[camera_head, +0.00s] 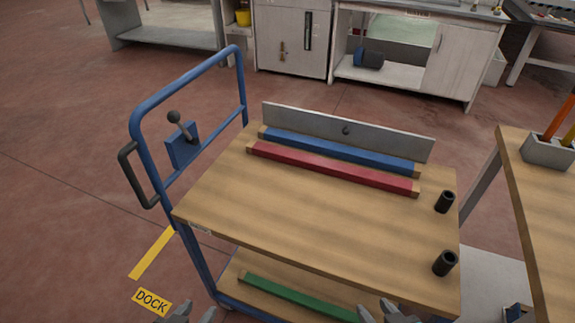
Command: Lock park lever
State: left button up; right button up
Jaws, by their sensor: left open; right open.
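The park lever (181,125) is a short grey rod with a dark ball knob, mounted on a blue plate on the cart's blue tube handle frame. It leans up and to the left. The wooden-topped cart (300,225) stands in front of me, with the frame at its left end. My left gripper (194,314) is open and empty at the bottom edge, below and well apart from the lever. My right gripper (390,314) is open and empty at the bottom edge, before the cart's near side. Both grippers are partly cut off.
Red (330,168) and blue (340,150) bars lie along the cart's back panel (380,140). Two black posts (445,262) stand at its right. A green bar (300,298) is on the lower shelf. A dark loop handle (133,175) juts left. A yellow DOCK label (151,301) marks the floor. A table (535,200) stands right.

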aim_at(174, 116)
jog(key=k+l+u, duration=0.1)
jog(key=l+u, duration=0.2)
jog(key=k+l+u, duration=0.15)
jog(key=l+u, duration=0.15)
jog(key=l, duration=0.2)
jog(key=k+l+u, duration=0.15)
jog(key=l+u, duration=0.2)
jog(key=k+l+u, duration=0.3)
jog(key=i+j+u, duration=0.1)
jog(key=i+j, duration=0.15)
jog(key=i, duration=0.15)
jog(key=i+j, duration=0.25)
jog(key=i, duration=0.15)
jog(key=i+j+u, duration=0.15)
jog(key=i, duration=0.25)
jog(key=i+j, duration=0.1)
jog(key=i, duration=0.25)
